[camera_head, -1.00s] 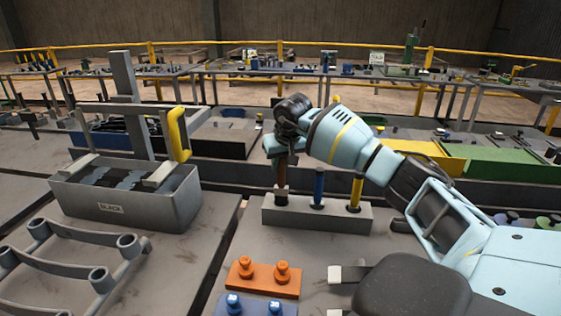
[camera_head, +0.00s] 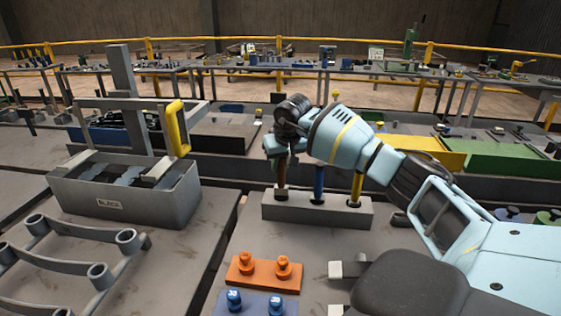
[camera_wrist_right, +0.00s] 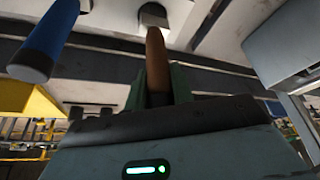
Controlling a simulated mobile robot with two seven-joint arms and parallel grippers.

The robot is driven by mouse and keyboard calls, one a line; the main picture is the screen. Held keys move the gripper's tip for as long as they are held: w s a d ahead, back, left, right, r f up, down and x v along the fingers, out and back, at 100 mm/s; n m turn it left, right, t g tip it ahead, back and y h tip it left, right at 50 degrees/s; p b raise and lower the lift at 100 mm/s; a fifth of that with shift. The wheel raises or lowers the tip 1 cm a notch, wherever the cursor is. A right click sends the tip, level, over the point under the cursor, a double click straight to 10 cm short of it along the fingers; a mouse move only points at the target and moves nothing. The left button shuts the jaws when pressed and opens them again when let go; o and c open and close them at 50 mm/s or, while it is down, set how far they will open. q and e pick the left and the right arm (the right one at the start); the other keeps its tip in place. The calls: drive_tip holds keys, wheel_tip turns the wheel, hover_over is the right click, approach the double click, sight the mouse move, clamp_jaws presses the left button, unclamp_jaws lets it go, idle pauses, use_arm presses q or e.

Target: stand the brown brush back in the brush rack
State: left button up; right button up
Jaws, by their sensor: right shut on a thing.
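The brush rack (camera_head: 337,213) is a grey block on the table in the middle of the head view. A blue brush (camera_head: 319,180) and a yellow brush (camera_head: 356,188) stand in it. My right gripper (camera_head: 278,152) is shut on the brown brush (camera_head: 281,174), above the rack's left end. The brown brush is about upright, its low end at the dark left hole. In the right wrist view the brown brush (camera_wrist_right: 157,62) points at a dark hole; I cannot tell how deep it is inside. The blue brush (camera_wrist_right: 46,42) is beside it. My left gripper is not in view.
A grey box marked black (camera_head: 135,207) with a yellow-handled frame stands left. Orange (camera_head: 263,275) and blue (camera_head: 255,302) peg blocks lie in front of the rack. A grey tube rack (camera_head: 75,265) is at lower left. Bare table lies left of the brush rack.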

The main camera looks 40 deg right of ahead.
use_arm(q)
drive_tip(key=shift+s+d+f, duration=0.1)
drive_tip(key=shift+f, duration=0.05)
use_arm(e)
drive_tip(key=shift+f, duration=0.3)
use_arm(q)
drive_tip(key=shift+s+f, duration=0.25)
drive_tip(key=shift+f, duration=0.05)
use_arm(e)
drive_tip(key=shift+f, duration=0.65)
use_arm(q)
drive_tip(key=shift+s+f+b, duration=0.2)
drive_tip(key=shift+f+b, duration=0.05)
drive_tip(key=shift+b, duration=0.15)
use_arm(e)
drive_tip(key=shift+f, duration=0.5)
drive_tip(key=o, duration=1.5)
drive_tip(key=shift+o, duration=0.2)
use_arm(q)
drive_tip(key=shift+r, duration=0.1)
use_arm(e)
drive_tip(key=shift+r, duration=0.15)
drive_tip(key=shift+r+p, duration=1)
drive_tip(key=shift+r, duration=2.4)
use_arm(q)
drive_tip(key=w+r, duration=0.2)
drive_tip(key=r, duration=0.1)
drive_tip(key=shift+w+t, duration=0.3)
